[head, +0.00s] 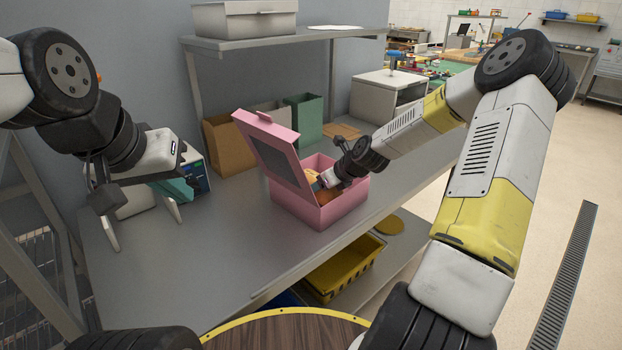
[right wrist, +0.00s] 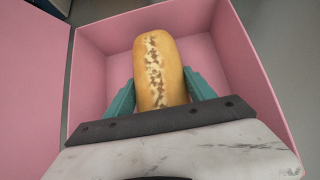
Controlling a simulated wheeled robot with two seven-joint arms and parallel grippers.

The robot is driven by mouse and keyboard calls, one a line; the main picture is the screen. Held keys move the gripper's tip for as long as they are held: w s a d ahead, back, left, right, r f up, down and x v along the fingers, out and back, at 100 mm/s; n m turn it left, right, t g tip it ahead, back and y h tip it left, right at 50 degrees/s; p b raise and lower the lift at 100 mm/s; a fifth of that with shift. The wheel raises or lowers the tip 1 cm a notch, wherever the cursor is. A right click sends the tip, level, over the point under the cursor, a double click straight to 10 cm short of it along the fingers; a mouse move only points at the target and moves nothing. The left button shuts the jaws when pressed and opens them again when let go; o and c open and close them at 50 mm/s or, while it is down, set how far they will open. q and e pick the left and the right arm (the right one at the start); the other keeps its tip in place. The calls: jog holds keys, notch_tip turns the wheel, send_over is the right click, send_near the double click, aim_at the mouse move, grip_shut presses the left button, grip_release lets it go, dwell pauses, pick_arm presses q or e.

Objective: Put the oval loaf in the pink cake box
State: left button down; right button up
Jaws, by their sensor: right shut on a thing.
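The pink cake box (head: 342,207) stands on the steel table with its lid raised at the left. It also shows in the right wrist view, with its pink inner wall (right wrist: 92,75) around the loaf. The oval loaf (right wrist: 158,70) is golden with a pale, cracked top. My right gripper (right wrist: 160,92) has its teal fingers on both sides of the loaf, shut on it, inside the box opening. I cannot tell whether the loaf touches the box floor. In the head view the right gripper mostly hides the loaf. My left gripper (head: 147,236) is open and empty at the table's left end.
Brown and green paper bags (head: 305,118) stand behind the box. A teal and dark-blue item (head: 195,175) is beside my left gripper. A yellow crate (head: 345,270) sits below the table's front edge.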

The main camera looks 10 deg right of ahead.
jog(key=shift+f, duration=0.25)
jog(key=o, duration=1.6)
jog(key=shift+f, duration=0.1)
jog(key=v, duration=1.2)
